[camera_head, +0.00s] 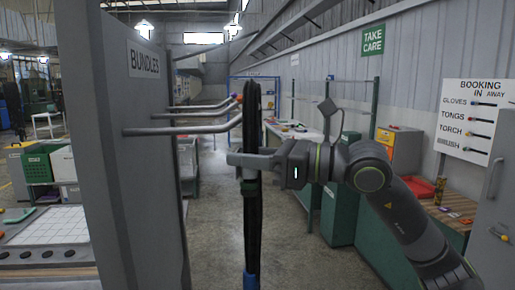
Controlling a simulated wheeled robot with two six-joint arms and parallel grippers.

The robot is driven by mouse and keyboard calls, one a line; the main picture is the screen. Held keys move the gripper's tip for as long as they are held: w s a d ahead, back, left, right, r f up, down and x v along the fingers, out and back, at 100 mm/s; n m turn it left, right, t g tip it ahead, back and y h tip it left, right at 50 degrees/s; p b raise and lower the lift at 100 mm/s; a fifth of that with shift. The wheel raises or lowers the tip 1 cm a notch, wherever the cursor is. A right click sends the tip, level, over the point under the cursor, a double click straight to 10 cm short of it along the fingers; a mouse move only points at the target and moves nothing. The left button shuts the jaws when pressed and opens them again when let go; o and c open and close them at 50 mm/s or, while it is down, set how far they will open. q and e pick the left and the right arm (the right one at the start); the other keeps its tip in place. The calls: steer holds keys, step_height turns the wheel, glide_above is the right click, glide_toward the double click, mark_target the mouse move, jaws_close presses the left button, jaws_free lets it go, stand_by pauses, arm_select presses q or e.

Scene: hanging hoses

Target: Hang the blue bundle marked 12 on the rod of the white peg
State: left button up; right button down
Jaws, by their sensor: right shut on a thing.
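My right gripper (250,162) comes in from the right and is shut on a long, thin hanging bundle (252,215), seen edge-on. The bundle looks mostly black, with a green band below the grip and blue at its bottom end. No number shows on it. It hangs upright in front of the outer ends of several rods on the grey panel. The nearest rod (175,131) points right and bends up towards the bundle; its tip is hard to make out. I cannot tell which rod belongs to the white peg. My left gripper is not in view.
The tall grey panel (125,200) bears a BUNDLES sign (144,64). Farther rods (190,115) stick out behind the nearest one. A green bench with a yellow-orange box (405,148) stands right. Open floor (222,215) lies between panel and bundle.

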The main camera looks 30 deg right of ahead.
steer(key=w+a+f+b, duration=0.2)
steer(key=a+f, duration=0.3)
steer(key=a, duration=0.4)
steer(key=shift+w+a, duration=0.25)
steer(key=shift+w, duration=0.1)
stand_by(1.3)
steer(key=shift+f, duration=0.1)
stand_by(0.6)
steer(key=c, duration=1)
jaws_free()
steer(key=shift+f, duration=0.1)
